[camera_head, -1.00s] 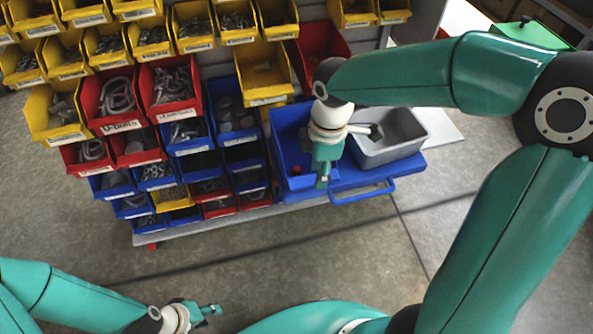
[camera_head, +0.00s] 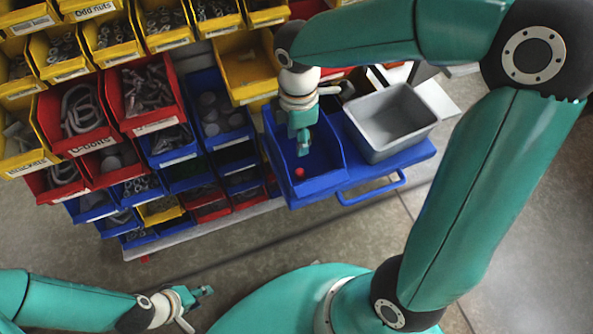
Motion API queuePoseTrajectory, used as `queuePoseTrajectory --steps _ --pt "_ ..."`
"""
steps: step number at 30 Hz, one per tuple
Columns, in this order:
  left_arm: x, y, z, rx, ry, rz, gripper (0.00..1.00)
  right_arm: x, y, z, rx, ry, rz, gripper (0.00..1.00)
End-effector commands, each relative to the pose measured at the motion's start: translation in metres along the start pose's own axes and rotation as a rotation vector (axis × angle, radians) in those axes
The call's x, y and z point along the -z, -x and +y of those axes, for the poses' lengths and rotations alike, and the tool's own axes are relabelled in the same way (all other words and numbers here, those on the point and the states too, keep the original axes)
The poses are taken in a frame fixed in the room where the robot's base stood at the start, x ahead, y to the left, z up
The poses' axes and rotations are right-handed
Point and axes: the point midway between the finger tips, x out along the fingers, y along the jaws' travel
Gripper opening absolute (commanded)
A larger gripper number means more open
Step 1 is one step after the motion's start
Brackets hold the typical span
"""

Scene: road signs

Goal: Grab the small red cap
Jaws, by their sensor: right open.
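The small red cap (camera_head: 299,172) lies in the blue bin (camera_head: 330,178) on the blue cart, near the bin's front. My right gripper (camera_head: 303,150) hangs over this bin, pointing down, just above and behind the cap in the picture. It is open and holds nothing that I can see. My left gripper (camera_head: 203,294) is low at the left, over the floor and far from the bin. Its fingers are too small to tell whether they are open or shut.
A grey bin (camera_head: 390,122) stands right of the blue bin on the blue cart (camera_head: 410,160). At left is a rack of yellow, red and blue bins (camera_head: 160,92) with hardware. The floor (camera_head: 250,262) in front is clear.

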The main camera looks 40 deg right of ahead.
Motion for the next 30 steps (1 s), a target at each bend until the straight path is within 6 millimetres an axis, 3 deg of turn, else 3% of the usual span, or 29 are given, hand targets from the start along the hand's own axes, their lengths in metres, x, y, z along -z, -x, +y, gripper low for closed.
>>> queuePoseTrajectory --steps 3,9,17,25,30 --pt "0.000 -0.009 -0.003 0.000 0.000 0.000 0.40 -0.004 -0.032 -0.002 0.006 -0.008 -0.002 0.40" --pt "0.000 -0.016 -0.006 0.000 0.000 0.000 0.40 -0.005 -0.066 -0.003 0.004 -0.014 -0.001 0.40" --pt "0.000 -0.019 -0.007 0.000 0.000 0.001 0.40 -0.006 -0.082 -0.003 0.001 -0.015 0.000 0.40" --pt "0.001 -0.030 -0.011 0.000 0.000 0.001 0.40 -0.007 -0.119 -0.006 0.004 -0.015 -0.001 0.40" --pt "0.001 -0.032 -0.011 0.000 0.000 0.001 0.40 -0.007 -0.128 -0.005 0.001 -0.016 0.001 0.40"
